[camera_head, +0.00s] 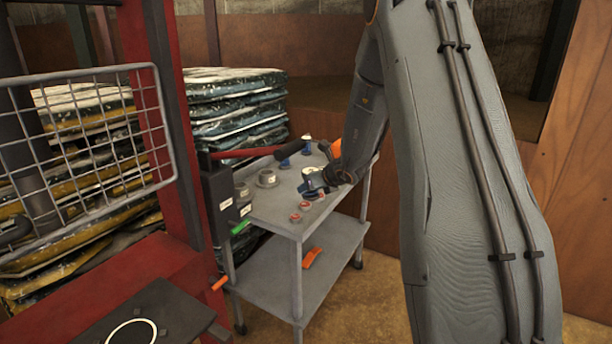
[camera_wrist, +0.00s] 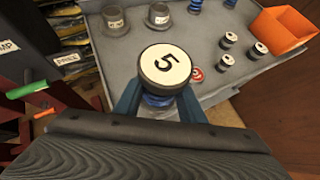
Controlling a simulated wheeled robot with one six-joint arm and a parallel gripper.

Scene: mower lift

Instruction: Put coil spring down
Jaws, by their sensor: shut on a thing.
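My gripper (camera_head: 316,184) is at the cart's top shelf (camera_head: 285,208). In the wrist view, its blue fingers (camera_wrist: 160,104) are shut around a blue coil spring (camera_wrist: 157,100). The spring carries a dark round cap with a pale face marked 5 (camera_wrist: 165,66). The cap hides most of the spring and whatever lies under it. I cannot tell whether the spring's lower end touches the shelf. Other blue springs (camera_head: 285,163) stand on the shelf farther back; one also shows at the top of the wrist view (camera_wrist: 195,5).
Grey cups (camera_head: 267,178) stand at the shelf's left. An orange bin (camera_wrist: 285,32) and several small pale-topped cylinders (camera_wrist: 228,40) are at the right in the wrist view. Red-marked pieces (camera_head: 305,205) sit near the front edge. A red lift frame (camera_head: 176,120) with a wire guard stands left.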

